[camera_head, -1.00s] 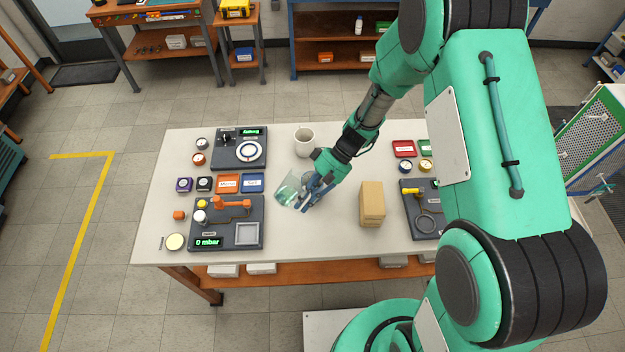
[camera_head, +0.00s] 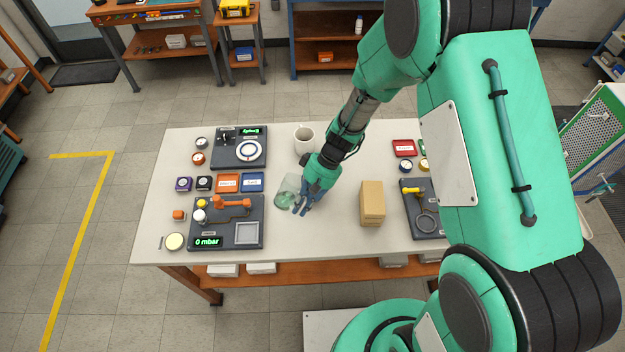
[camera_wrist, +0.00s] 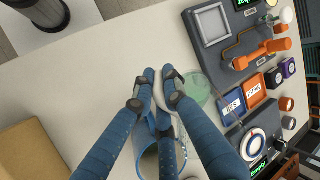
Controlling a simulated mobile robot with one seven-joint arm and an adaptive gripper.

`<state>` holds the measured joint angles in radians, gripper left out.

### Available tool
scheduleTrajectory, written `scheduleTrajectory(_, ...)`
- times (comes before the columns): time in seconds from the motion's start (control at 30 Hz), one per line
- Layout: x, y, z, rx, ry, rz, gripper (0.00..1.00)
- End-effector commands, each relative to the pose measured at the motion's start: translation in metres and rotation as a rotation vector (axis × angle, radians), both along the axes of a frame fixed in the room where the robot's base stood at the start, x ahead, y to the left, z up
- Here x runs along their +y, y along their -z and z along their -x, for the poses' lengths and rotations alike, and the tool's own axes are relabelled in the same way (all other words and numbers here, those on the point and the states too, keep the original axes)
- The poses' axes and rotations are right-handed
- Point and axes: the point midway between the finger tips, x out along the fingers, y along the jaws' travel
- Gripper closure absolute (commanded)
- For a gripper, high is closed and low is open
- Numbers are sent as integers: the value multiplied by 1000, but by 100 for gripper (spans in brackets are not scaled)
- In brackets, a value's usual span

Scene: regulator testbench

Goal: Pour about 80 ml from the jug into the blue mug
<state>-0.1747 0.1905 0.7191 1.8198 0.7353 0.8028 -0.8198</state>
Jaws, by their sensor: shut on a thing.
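The clear jug (camera_head: 287,191) has green liquid low inside and looks near upright over the table, left of my gripper. My gripper (camera_head: 302,205) is shut on the jug at its handle side. In the wrist view, my blue fingers close around a pale handle, and the jug's round body (camera_wrist: 198,90) shows just right of them. A blue-rimmed, round, mug-like thing (camera_wrist: 148,163) shows at the bottom of that view, partly hidden by my fingers. I cannot make out a blue mug in the head view, where my arm covers part of the table.
A cream mug (camera_head: 304,138) stands behind the jug. A cardboard box (camera_head: 372,204) stands to the right. Grey test panels (camera_head: 226,238) and orange (camera_head: 227,183) and blue (camera_head: 252,182) trays lie left. Bare table lies in front of the jug.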

Motion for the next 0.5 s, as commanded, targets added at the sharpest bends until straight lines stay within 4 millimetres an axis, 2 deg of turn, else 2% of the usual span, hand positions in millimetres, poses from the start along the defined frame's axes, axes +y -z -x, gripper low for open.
scheduleTrajectory(0.5, 14, 17, 8, -116, -7, 186, 100)
